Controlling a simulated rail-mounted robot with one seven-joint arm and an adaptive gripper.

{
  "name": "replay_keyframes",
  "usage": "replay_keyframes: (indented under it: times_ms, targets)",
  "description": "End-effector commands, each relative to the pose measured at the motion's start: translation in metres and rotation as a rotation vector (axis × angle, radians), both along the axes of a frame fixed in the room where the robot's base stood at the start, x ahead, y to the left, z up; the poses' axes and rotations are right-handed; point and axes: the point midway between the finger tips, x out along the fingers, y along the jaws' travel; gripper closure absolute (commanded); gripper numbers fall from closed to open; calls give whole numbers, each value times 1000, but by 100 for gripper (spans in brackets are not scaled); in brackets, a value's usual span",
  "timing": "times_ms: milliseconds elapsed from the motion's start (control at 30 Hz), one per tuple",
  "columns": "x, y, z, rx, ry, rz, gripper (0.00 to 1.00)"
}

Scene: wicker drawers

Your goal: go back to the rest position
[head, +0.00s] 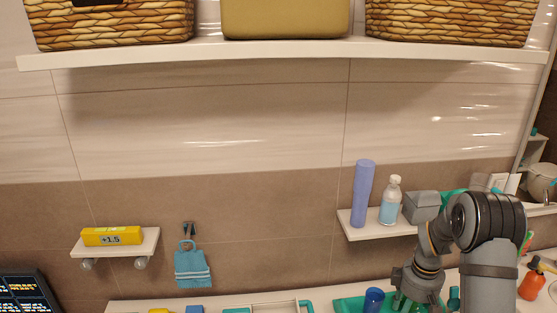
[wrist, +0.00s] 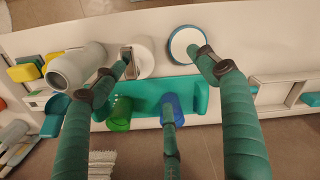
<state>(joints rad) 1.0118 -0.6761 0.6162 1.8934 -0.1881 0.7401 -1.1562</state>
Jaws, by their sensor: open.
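My gripper (head: 418,290) is at the lower right of the head view, over the counter by a green tray (head: 347,306). Its green fingers are partly cut off by the lower edge there. In the wrist view my gripper (wrist: 163,62) has its fingers spread wide, with nothing held between them. Below them lies the green tray (wrist: 150,87), with a blue cup (wrist: 181,108) and a green cup (wrist: 119,113) at it. One finger passes in front of the blue cup, and I cannot tell whether they touch.
A small shelf (head: 352,226) near my arm holds a purple bottle (head: 362,194) and a clear blue bottle (head: 390,201). Wicker baskets (head: 110,24) stand on the long upper shelf (head: 190,53). An orange bottle (head: 532,284) stands at right. The wall's middle is clear.

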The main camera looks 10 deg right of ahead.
Motion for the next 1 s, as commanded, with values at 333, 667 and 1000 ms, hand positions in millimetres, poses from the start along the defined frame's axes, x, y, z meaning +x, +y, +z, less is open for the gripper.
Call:
replay_keyframes:
  times_ms: [333,667,1000]
  targets:
    - [-7,45,-18,1,3,-91,27]
    - [-8,52,-19,0,1,-108,27]
    - [-6,46,-8,-13,-16,-99,27]
